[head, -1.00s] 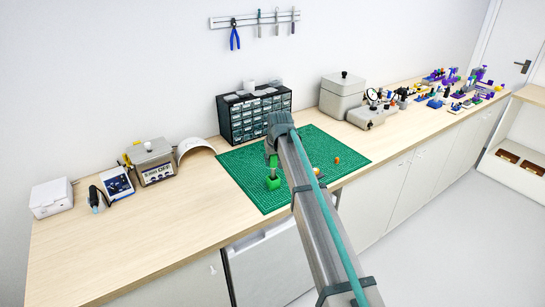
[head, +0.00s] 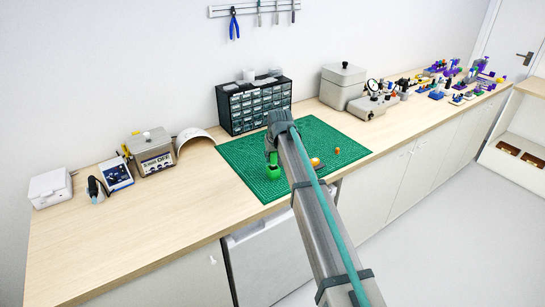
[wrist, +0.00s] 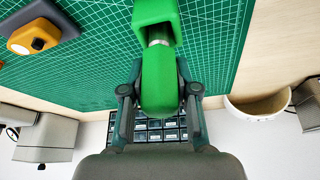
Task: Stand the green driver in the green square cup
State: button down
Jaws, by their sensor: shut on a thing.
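My gripper (wrist: 160,88) is shut on the green driver (wrist: 159,88), around its thick rounded handle. A short piece of the metal shaft shows beyond the handle and runs to the green square cup (wrist: 156,14). The wrist view does not show how deep the tip sits in it. In the head view the cup (head: 273,173) stands on the green mat, directly below my gripper (head: 271,157). The driver is mostly hidden there by the gripper and arm.
The green cutting mat (head: 240,155) has free room around the cup. An orange item (head: 316,162) and a smaller orange one (head: 337,151) lie to the right. A drawer cabinet (head: 253,105) stands behind. A yellow and grey object (wrist: 38,38) shows in the wrist view.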

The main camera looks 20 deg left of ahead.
jog(key=shift+f, duration=0.25)
dwell(0.3)
jog(key=c, duration=0.8)
grip_release()
